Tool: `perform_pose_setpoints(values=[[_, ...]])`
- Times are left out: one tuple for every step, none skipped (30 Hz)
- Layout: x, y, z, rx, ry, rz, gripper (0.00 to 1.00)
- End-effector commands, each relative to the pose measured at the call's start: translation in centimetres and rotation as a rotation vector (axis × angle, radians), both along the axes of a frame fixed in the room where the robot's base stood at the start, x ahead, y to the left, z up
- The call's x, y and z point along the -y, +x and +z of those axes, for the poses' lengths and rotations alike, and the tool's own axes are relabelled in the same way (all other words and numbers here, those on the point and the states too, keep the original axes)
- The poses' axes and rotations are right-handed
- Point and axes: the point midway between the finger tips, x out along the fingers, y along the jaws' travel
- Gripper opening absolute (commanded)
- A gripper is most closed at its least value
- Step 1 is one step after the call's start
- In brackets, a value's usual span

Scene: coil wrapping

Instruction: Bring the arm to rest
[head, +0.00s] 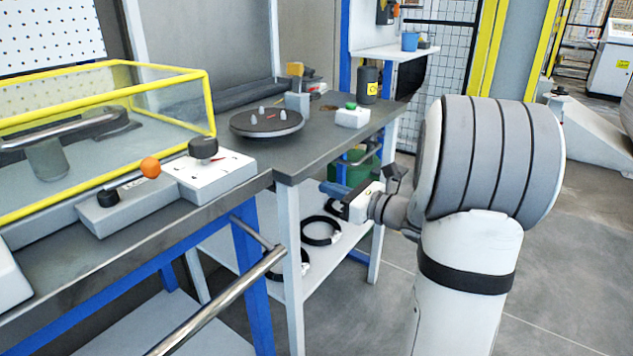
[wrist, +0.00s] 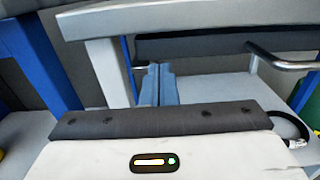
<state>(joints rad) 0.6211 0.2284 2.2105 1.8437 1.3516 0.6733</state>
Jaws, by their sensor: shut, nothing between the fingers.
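My arm (head: 468,260) stands at the right of the head view, beside the workbench, with its wrist turned toward the bench. My gripper (head: 325,186) points left, just in front of the bench's edge and below the top, near a white leg. In the wrist view the blue-grey fingers of my gripper (wrist: 158,72) lie together, shut and empty. The bench's light frame and a blue post show behind them. Nothing is held, and I cannot tell the exact gap between the fingers and the bench leg.
A metal rail (head: 225,297) juts out in front. Black coils (head: 321,230) lie on the lower shelf. Floor at right is open.

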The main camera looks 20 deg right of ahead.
Motion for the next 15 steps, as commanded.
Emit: perform_pose_setpoints(values=[[1.0,-1.1,0.4,-0.003,0.003,-0.007,0.00],[1.4,-1.7,0.4,-0.004,0.002,-0.007,0.00],[1.9,-2.5,0.4,-0.002,0.003,-0.007,0.00],[2.3,-3.0,0.3,-0.003,0.001,-0.007,0.00],[2.6,-3.5,0.3,-0.003,0.002,-0.007,0.00],[3.0,-4.1,0.2,-0.003,0.002,-0.006,0.00],[3.2,-4.5,0.2,-0.004,0.002,-0.006,0.00],[3.5,-4.8,0.2,-0.003,0.003,-0.007,0.00],[3.8,-5.3,0.1,-0.003,0.002,-0.005,0.00],[3.9,-5.5,0.1,-0.003,0.001,-0.005,0.00],[4.1,-5.8,0.1,-0.003,0.001,-0.005,0.00],[4.3,-6.0,0.0,-0.003,0.001,-0.004,0.00],[4.3,-6.2,0.0,-0.003,0.001,-0.004,0.00],[4.4,-6.3,0.0,-0.003,0.001,-0.003,0.00],[4.5,-6.4,0.0,-0.003,0.001,-0.002,0.00]])
